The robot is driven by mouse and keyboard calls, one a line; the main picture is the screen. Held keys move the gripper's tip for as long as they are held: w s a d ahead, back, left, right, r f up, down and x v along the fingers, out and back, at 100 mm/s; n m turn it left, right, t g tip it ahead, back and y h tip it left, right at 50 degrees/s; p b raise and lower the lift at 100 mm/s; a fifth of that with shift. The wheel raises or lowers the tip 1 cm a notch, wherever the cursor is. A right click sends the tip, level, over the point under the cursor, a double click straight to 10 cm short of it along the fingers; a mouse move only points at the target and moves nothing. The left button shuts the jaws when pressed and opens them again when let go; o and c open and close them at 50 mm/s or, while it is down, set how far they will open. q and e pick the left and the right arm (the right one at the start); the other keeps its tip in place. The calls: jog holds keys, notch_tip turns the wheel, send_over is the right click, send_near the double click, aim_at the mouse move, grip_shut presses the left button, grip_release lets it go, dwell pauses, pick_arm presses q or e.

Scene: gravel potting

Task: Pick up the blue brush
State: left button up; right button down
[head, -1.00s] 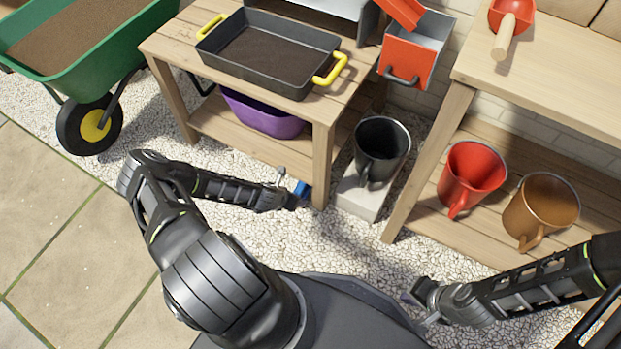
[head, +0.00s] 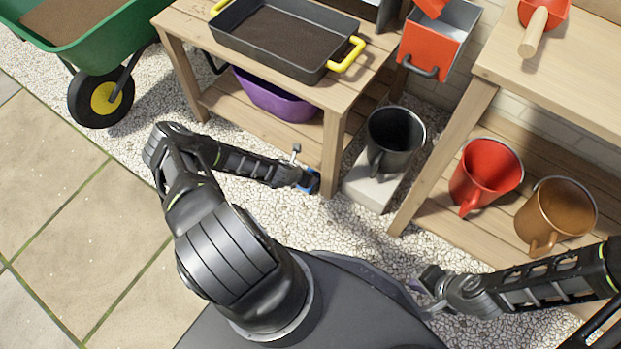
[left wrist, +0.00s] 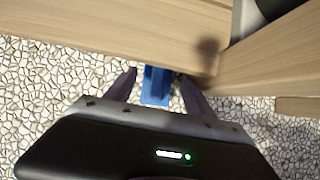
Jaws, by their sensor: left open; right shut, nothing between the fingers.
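The blue brush (head: 312,180) is low by the front leg of the wooden table, largely hidden behind my left gripper (head: 306,180) in the head view. In the left wrist view the blue brush (left wrist: 156,86) shows between the two open fingers of my left gripper (left wrist: 156,82), close to the wooden edge. I cannot tell whether the fingers touch it. My right gripper (head: 425,285) is shut and empty at the lower right, over the gravel, away from the brush.
The wooden table (head: 334,150) holds a black tray (head: 300,68), with a purple tub (head: 275,100) on its lower shelf. A dark pot (head: 395,135) stands on a pale block (head: 368,190) right of the brush. Open gravel (head: 350,235) lies in front.

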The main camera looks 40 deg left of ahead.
pick_arm(q)
jog(key=b+x, duration=0.2)
jog(key=x, duration=0.2)
jog(key=shift+w+f+b, duration=0.2)
jog(key=shift+b, duration=0.2)
jog(key=shift+w+a+f, duration=0.1)
jog(key=shift+w+f, duration=0.1)
jog(key=shift+f, duration=0.05)
jog(key=shift+c, duration=0.4)
jog(key=shift+r, duration=0.1)
jog(key=c, duration=1.2)
jog(key=shift+o, duration=0.2)
jog(key=shift+r, duration=0.1)
